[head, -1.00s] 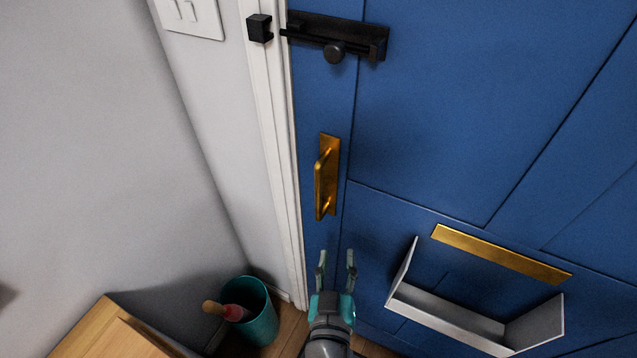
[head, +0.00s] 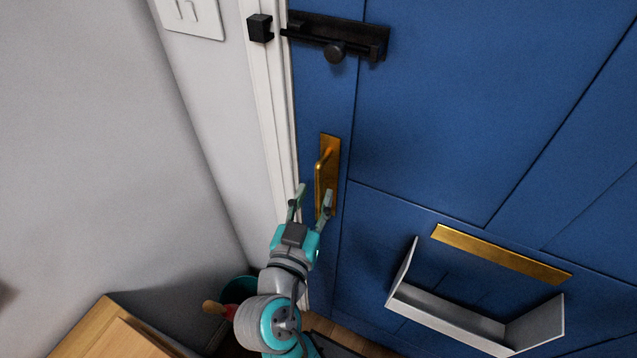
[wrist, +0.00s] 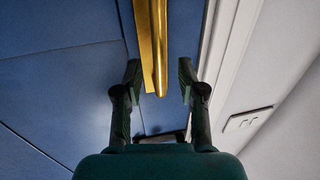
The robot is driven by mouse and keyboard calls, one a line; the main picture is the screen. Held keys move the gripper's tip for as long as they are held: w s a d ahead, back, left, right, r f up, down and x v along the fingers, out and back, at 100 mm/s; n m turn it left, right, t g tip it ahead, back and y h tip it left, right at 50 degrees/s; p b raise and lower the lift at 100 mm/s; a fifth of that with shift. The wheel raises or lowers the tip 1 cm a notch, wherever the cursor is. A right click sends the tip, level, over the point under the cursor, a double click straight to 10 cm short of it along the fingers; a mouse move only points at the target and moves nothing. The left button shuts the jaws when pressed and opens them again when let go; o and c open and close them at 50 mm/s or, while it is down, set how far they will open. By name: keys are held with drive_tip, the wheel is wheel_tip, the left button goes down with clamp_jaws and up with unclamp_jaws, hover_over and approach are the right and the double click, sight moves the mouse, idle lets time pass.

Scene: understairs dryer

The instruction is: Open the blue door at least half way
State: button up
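The blue door (head: 440,120) stands closed against its white frame (head: 268,110). Its upright brass pull handle (head: 329,150) is on a brass plate near the door's left edge. My gripper (head: 313,193) is open at the lower part of the handle, one finger on each side of it in the head view. In the wrist view, the handle bar (wrist: 160,50) runs down between the open fingers (wrist: 159,76). Contact cannot be told. A black slide bolt (head: 350,35) sits above the handle. Its rod seems to stop just short of the black keeper block (head: 259,28) on the frame.
A metal letter basket (head: 450,318) sticks out of the door at lower right, below a brass strip (head: 500,254). A teal bin (head: 236,289) with a plunger (head: 214,307) stands at lower left by a wooden cabinet (head: 110,335). A grey wall is on the left.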

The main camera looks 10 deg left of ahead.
sight(317, 188)
drive_tip(key=shift+w+d, duration=0.15)
drive_tip(key=shift+w, duration=0.8)
drive_tip(key=shift+w+d, duration=0.15)
drive_tip(key=shift+w, duration=0.8)
drive_tip(key=shift+c, duration=0.2)
clamp_jaws()
